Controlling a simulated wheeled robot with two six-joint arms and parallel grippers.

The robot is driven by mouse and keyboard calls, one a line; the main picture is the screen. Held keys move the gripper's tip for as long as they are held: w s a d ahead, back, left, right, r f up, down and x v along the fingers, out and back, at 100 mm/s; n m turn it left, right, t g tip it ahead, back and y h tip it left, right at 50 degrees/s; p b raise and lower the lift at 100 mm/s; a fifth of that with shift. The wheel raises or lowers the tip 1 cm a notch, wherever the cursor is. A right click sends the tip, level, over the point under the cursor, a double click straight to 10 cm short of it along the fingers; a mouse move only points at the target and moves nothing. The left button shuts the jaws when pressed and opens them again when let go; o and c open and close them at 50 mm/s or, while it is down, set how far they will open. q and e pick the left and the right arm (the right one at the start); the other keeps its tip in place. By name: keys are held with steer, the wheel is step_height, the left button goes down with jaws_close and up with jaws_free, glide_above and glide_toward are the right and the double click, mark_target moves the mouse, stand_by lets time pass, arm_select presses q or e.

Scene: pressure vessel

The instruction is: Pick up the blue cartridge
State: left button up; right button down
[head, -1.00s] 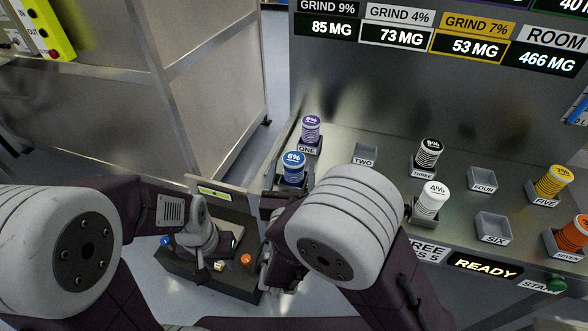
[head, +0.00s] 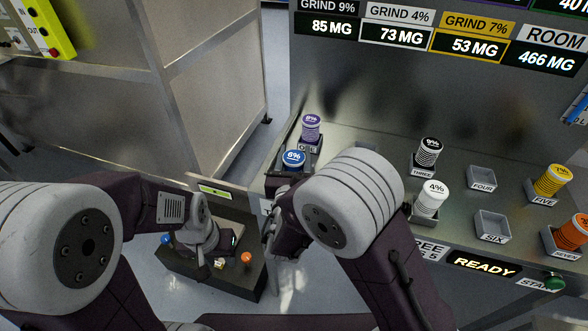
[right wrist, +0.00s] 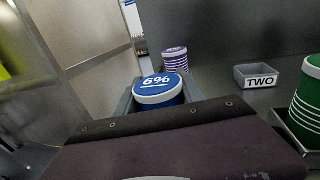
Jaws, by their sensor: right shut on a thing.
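The blue cartridge (head: 292,158), with a white-rimmed lid marked 6%, is upright at the left end of the metal bench. My right gripper (head: 284,180) is at it, with its fingers on either side, shut on it. In the right wrist view the blue cartridge (right wrist: 160,91) sits between the grey fingers; its lower part is hidden by my gripper. Whether it touches its seat is hidden. My left gripper (head: 207,262) hangs over the dark box at lower left; its fingers are too small to tell open from shut.
A purple cartridge (head: 311,128) stands close behind in slot ONE. Black (head: 429,151), white (head: 433,195), yellow (head: 552,181) and orange (head: 573,235) cartridges stand to the right. A green one (right wrist: 308,105) is at the right wrist view's edge. Tray TWO (right wrist: 256,77) is empty.

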step_height(320, 180, up, 10)
steer(key=shift+p, duration=1.05)
steer(key=shift+f, duration=0.1)
